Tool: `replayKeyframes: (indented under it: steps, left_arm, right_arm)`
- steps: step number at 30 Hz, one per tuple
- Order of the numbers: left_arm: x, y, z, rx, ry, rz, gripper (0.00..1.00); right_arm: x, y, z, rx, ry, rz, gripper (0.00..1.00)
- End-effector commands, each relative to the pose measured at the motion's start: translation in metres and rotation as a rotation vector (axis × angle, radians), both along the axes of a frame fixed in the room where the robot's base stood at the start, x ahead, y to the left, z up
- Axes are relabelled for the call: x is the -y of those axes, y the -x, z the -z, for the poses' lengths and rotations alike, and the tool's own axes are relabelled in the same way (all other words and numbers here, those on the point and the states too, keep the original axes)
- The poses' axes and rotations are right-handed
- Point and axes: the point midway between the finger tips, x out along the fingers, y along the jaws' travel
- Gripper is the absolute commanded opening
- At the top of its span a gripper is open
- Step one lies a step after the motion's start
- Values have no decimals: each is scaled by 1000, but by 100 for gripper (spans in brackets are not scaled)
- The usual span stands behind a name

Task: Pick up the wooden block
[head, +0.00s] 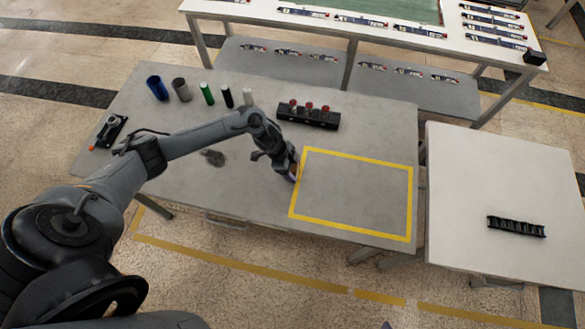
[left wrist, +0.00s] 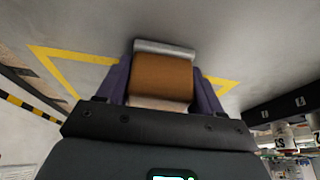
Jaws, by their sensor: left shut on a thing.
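The wooden block (left wrist: 161,80) is brown-orange and sits between the two fingers of my left gripper (left wrist: 160,85) in the left wrist view. The fingers press on its two sides, so the gripper is shut on it. In the head view my left gripper (head: 294,170) is low over the grey table, at the left edge of the yellow taped rectangle (head: 410,205). The block is mostly hidden by the gripper there. I cannot tell whether it touches the table. My right gripper is in neither view.
Several coloured cylinders (head: 207,94) stand at the table's back left. A black holder with red-topped items (head: 308,115) stands behind the gripper. A black tool (head: 110,131) lies at the left. The taped rectangle is empty inside. A white table (head: 480,180) with a black rack (head: 516,227) stands right.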

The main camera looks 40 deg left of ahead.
Motion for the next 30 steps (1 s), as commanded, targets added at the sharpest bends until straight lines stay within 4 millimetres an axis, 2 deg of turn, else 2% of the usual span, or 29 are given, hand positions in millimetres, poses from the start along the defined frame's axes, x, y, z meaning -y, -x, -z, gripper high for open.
replayKeyframes:
  steps: [11, 16, 20, 30]
  left_arm:
    - [0, 0, -6, 2, 0, 1, 34]
    - [-1, -1, -21, 3, -1, 1, 34]
    - [0, -1, -44, 5, -1, 3, 34]
    - [69, 19, -84, 2, 2, 5, 34]
  right_arm:
    - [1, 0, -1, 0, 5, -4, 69]
    - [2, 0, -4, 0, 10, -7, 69]
    - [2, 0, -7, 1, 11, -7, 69]
    - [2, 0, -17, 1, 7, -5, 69]
